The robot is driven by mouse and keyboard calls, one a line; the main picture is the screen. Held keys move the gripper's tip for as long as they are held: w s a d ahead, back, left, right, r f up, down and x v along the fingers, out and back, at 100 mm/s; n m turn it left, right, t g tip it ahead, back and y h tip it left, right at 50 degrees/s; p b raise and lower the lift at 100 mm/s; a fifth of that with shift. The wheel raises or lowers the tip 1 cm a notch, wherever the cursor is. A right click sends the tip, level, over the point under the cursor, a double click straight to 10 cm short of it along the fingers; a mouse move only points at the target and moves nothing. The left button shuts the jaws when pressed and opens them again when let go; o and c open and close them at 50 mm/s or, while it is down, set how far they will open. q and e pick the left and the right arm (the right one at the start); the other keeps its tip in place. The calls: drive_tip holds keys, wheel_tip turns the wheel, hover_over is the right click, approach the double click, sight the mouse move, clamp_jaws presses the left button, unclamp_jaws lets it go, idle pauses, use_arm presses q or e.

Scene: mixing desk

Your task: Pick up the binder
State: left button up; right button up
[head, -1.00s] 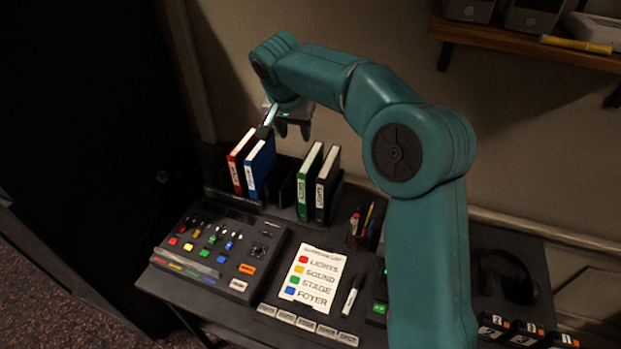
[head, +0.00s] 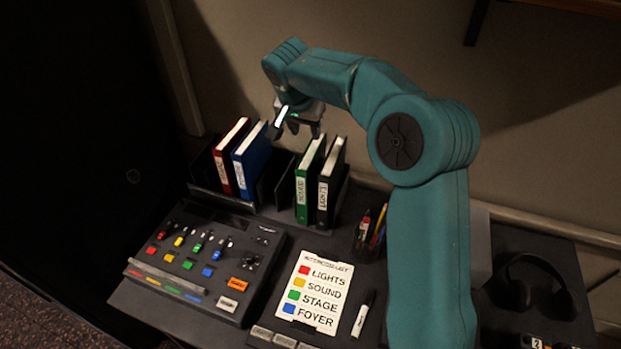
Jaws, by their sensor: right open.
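Several binders stand upright in a dark rack (head: 222,198) at the back of the desk. A red binder (head: 221,174) and a blue binder (head: 240,174) stand in its left part. A green binder (head: 302,198) and a black binder (head: 324,203) stand in its right part, with an empty slot between the pairs. The frames do not show which binder is meant. My right gripper (head: 298,130) is open and empty, pointing down, above the rack around the gap and the top of the green binder. My left gripper is not in view.
A mixing console (head: 200,260) with coloured buttons lies in front of the rack. A label card (head: 315,290), a marker (head: 363,314) and a pen cup (head: 368,240) lie or stand to its right. Headphones (head: 540,285) rest at the far right.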

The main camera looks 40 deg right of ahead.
sight(312, 150)
drive_tip(key=x, duration=0.5)
drive_tip(key=shift+w+d+f, duration=0.1)
drive_tip(key=shift+d+f, duration=0.2)
drive_tip(key=shift+a+f+p, duration=0.15)
drive_tip(key=shift+p, duration=0.2)
drive_tip(key=shift+s+d+f+p, duration=0.15)
drive_tip(key=shift+f+p, duration=0.15)
drive_tip(key=shift+f, duration=0.25)
drive_tip(key=shift+s+d+f+p, duration=0.15)
drive_tip(key=shift+f+p, duration=0.1)
drive_tip(key=shift+f, duration=0.35)
drive_tip(key=x, duration=0.2)
drive_tip(key=shift+w+d+f, duration=0.2)
drive_tip(key=shift+w, duration=0.15)
drive_tip(key=shift+s+a+r, duration=0.2)
drive_tip(key=shift+a+r, duration=0.05)
drive_tip(key=shift+a, duration=0.05)
drive_tip(key=shift+w+d+f, duration=0.2)
drive_tip(key=shift+d+f, duration=0.05)
drive_tip(key=shift+f, duration=0.05)
drive_tip(key=shift+s+a+r, duration=0.1)
drive_tip(key=shift+s+a, duration=0.05)
drive_tip(key=shift+s, duration=0.05)
drive_tip(key=shift+w+f+b, duration=0.15)
drive_tip(key=shift+f+b, duration=0.05)
drive_tip(key=shift+b, duration=0.15)
